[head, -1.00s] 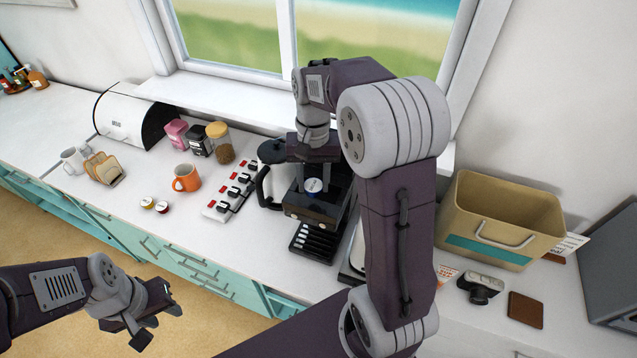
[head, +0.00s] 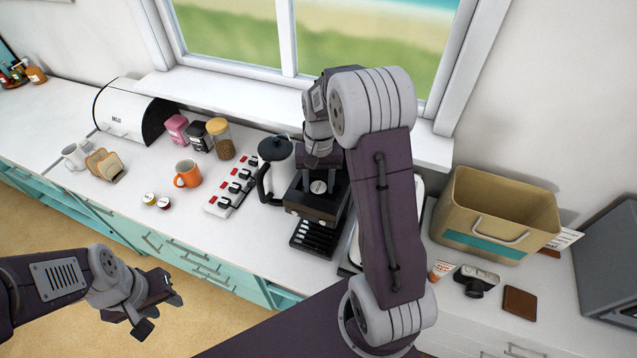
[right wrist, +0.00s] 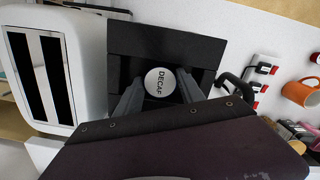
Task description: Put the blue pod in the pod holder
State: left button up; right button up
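The pod (head: 318,187) sits in the dark top of the coffee machine (head: 322,208), where the pod holder is. Only its pale round lid shows; the right wrist view shows the lid (right wrist: 160,82) marked DECAF. Its blue side is hidden. My right gripper (right wrist: 160,84) is over the machine, one finger on each side of the lid, with a narrow gap visible at the lid's edges, so it looks open. Its fingertips are hard to see in the head view. My left gripper (head: 165,310) is open and empty, low in front of the counter.
Two other pods (head: 149,199) lie on the counter near an orange mug (head: 187,174). A power strip (head: 232,188) and a kettle (head: 277,165) stand left of the machine. A toaster (right wrist: 45,75) and a tan bin (head: 495,215) are to the right.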

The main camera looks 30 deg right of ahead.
aim_at(319, 185)
jog(key=shift+s+r, duration=0.1)
jog(key=shift+r, duration=0.15)
notch_tip(319, 185, up, 12)
jog(key=w, duration=0.1)
jog(key=shift+d+b, duration=0.3)
jog(key=shift+b, duration=0.15)
